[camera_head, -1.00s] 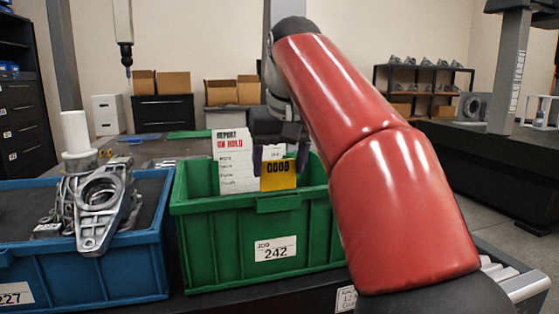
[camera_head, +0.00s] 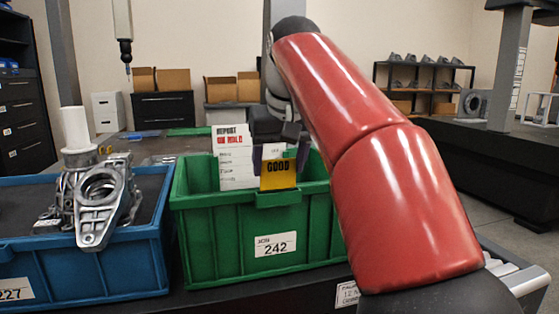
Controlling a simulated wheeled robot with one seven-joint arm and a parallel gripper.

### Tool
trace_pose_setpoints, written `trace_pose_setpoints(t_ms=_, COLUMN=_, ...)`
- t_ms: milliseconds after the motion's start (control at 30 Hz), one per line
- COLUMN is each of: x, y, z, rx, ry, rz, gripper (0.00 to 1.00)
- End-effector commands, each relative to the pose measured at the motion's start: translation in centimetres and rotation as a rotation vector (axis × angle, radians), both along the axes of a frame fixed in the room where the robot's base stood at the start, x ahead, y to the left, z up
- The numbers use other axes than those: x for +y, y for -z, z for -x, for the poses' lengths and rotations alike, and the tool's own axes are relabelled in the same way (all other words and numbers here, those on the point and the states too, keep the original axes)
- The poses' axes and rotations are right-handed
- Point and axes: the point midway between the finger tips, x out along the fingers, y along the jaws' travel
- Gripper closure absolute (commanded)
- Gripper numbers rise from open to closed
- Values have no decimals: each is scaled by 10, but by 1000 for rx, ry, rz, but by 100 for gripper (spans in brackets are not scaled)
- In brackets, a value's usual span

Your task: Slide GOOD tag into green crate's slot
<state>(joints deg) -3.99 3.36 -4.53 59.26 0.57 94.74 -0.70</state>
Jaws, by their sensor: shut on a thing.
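The yellow GOOD tag (camera_head: 278,176) is upright between the fingers of my gripper (camera_head: 280,156), its printed face toward the camera. My gripper is shut on the tag and sits above the front part of the green crate (camera_head: 222,232). The tag's lower edge is close to the raised lip (camera_head: 277,199) at the middle of the crate's front rim. I cannot tell whether it touches the lip or is in a slot there. My red arm comes in from the right and covers the crate's right end.
A white card headed REPORT ON HOLD (camera_head: 231,160) stands upright in the green crate, left of the tag. A blue crate (camera_head: 120,268) with a grey metal casting (camera_head: 100,200) stands close on the left. A label reading 242 (camera_head: 275,244) is on the green crate's front.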

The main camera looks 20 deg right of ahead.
Motion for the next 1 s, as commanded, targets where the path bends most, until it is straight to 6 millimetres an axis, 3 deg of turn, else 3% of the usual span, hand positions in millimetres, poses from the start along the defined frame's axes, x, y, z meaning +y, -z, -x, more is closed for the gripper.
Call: trace_pose_setpoints(t_ms=1000, x=0, y=13, z=0, rx=0, ry=0, rz=0, gripper=62)
